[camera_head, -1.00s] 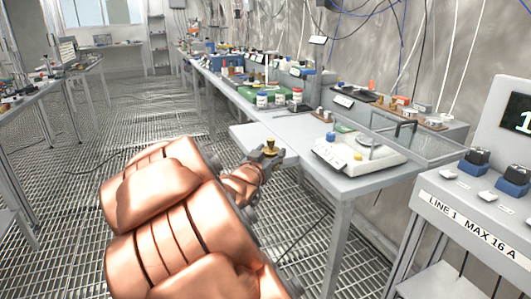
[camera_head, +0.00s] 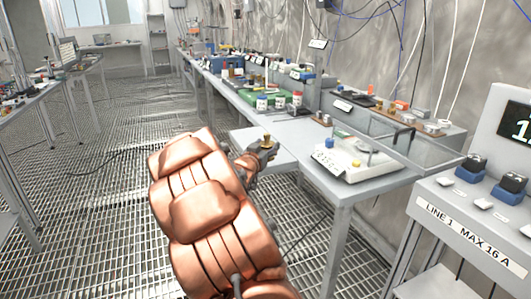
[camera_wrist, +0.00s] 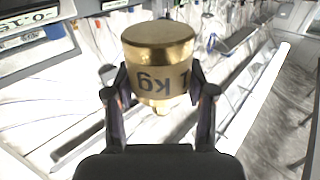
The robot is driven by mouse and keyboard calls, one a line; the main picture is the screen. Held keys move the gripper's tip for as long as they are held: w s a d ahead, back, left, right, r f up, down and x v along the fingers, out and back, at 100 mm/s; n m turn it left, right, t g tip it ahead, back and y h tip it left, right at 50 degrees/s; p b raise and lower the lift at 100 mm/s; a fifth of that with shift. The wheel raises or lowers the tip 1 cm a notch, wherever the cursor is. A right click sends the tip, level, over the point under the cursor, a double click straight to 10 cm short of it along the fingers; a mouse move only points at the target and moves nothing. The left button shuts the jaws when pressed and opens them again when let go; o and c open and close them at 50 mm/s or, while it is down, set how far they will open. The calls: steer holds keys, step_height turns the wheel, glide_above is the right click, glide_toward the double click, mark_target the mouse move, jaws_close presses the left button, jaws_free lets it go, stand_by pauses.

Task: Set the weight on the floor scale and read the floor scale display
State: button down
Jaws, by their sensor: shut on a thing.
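A brass cylindrical weight (camera_wrist: 160,60), marked "1 kg" and seen with its lettering upside down, is held between the two dark fingers of my gripper (camera_wrist: 158,94). In the head view the weight (camera_head: 267,139) is small and sits at the tip of my gripper (camera_head: 262,150). There the gripper appears in front of a low white surface beside the long bench; whether it touches that surface cannot be told. I cannot make out a floor scale or its display for certain in either view.
A white bench balance (camera_head: 343,161) stands on the near end of the long bench (camera_head: 354,187). At right, a grey cabinet (camera_head: 465,229) labelled "LINE 1 MAX 16 A" carries a partly cut-off dark display (camera_head: 517,122). Open grating floor (camera_head: 110,200) lies to the left.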

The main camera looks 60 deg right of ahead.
mark_target(265, 142)
steer(key=shift+w+d+f, duration=0.1)
steer(key=shift+w+d, duration=1.05)
steer(key=shift+d, duration=0.25)
steer(key=shift+f+b, duration=0.35)
steer(key=shift+f, duration=1.35)
steer(key=shift+f, duration=0.15)
steer(key=shift+c, duration=1.9)
jaws_free()
steer(key=shift+f, duration=0.1)
steer(key=shift+r, duration=0.2)
steer(key=s+a, duration=0.2)
steer(key=a, duration=0.9)
steer(key=shift+s+a, duration=0.2)
steer(key=shift+a, duration=0.2)
